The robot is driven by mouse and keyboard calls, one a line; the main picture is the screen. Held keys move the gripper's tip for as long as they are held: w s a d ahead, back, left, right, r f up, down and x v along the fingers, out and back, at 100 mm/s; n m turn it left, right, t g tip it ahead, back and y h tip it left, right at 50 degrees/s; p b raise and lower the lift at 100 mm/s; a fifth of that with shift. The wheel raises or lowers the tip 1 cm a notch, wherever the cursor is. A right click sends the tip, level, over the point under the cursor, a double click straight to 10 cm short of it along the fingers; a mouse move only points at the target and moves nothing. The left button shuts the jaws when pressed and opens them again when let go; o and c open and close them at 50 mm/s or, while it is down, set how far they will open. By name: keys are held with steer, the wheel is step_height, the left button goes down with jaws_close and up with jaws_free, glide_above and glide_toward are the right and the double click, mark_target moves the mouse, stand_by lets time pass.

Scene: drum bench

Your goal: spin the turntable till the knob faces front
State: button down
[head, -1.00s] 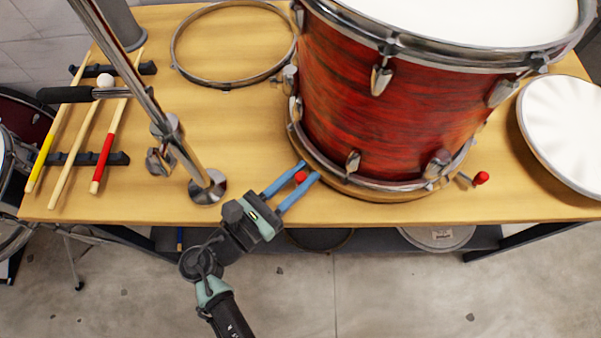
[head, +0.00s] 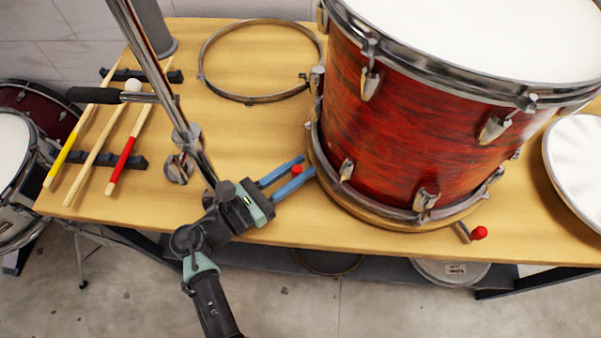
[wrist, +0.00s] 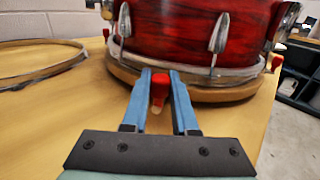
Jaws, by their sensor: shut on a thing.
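A large red drum (head: 410,125) stands on a round wooden turntable (head: 385,219) near the table's front edge. My gripper (head: 297,172) is at the turntable's front left. Its blue fingers are shut on a red-tipped knob (head: 297,170), which also shows between the fingers in the wrist view (wrist: 160,88). A second red knob (head: 480,233) sticks out at the turntable's front right. It also shows at the right in the wrist view (wrist: 277,62). A small red spot (wrist: 106,32) shows left of the drum's base; I cannot tell whether it is another knob.
A metal stand post (head: 165,85) rises just left of my gripper. Sticks and a mallet (head: 132,86) lie on dark rests at the left. A metal hoop (head: 250,98) lies behind, and a white drumhead (head: 580,160) sits at the right. Bare tabletop lies between hoop and gripper.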

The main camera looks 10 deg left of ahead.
steer(key=c, duration=0.7)
jaws_free()
steer(key=shift+a, duration=0.1)
steer(key=v, duration=1.3)
